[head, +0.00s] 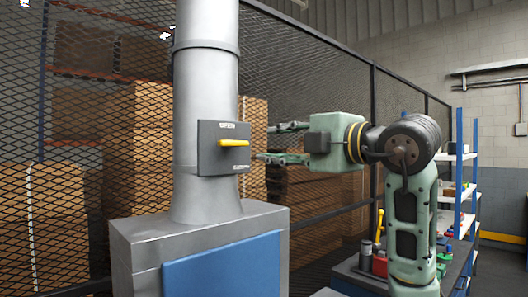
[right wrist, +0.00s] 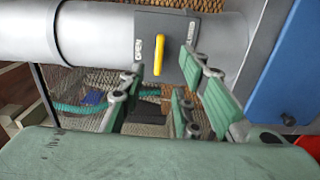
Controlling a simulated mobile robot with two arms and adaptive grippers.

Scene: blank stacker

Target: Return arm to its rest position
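A yellow lever handle (head: 234,143) sits on a dark grey switch plate (head: 209,160) on the upright metal duct. The handle lies level in the head view, between small labels at the plate's top and bottom that are hard to read. My right gripper (head: 270,143) is open and empty, to the right of the handle and apart from it. In the right wrist view, the yellow handle (right wrist: 158,55) shows beyond the gap between the spread green fingers (right wrist: 160,85). My right arm is bent at the elbow. My left gripper is not in view.
The grey duct (head: 206,60) rises from a metal cabinet with a blue panel (head: 225,268). A mesh fence (head: 320,70) stands behind, with stacked brown boxes (head: 150,130) beyond. A workbench with tools (head: 365,262) and a blue-framed shelf (head: 459,190) are at the right.

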